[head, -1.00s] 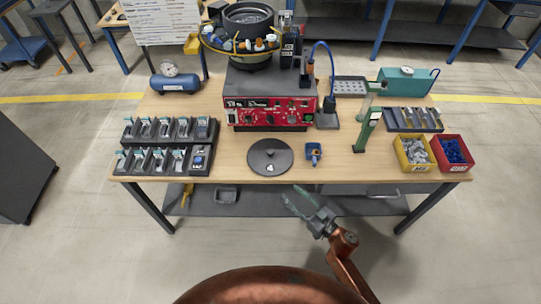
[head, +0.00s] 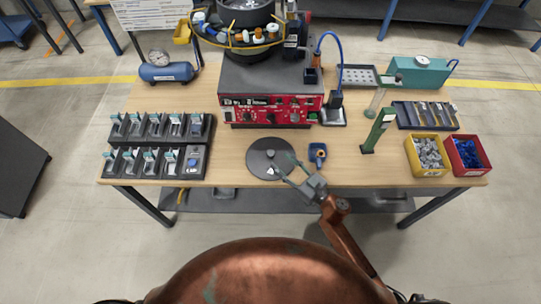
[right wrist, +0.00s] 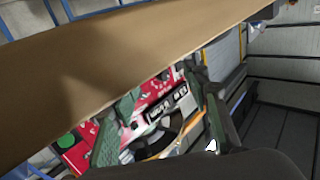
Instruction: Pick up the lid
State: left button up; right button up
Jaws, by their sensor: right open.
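The lid is a flat dark grey disc (head: 260,150) with a small knob near its middle. It lies on the wooden table in front of the red control panel. My right gripper (head: 284,167) is open, its fingers over the lid's right side in the head view and pointing towards the knob. I cannot tell whether they touch the lid. In the right wrist view the two fingers (right wrist: 168,118) stand apart with nothing clearly between them. My left gripper is not in view.
The bowl feeder's red control box (head: 270,107) stands behind the lid. Black holders (head: 152,163) fill the left side. A yellow bin (head: 428,153) and a red bin (head: 467,153) stand at right.

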aim_at(273, 156)
jog(key=x, duration=0.2)
jog(key=b+x, duration=0.1)
jog(key=shift+w+a+f, duration=0.2)
jog(key=shift+w+a, duration=0.05)
jog(key=shift+w, duration=0.05)
jog(key=shift+w+a, duration=0.45)
jog(key=shift+a, duration=0.05)
jog(key=c, duration=1.2)
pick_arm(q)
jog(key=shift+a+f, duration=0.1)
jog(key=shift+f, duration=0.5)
pick_arm(e)
grip_shut()
jog(key=shift+r, duration=0.1)
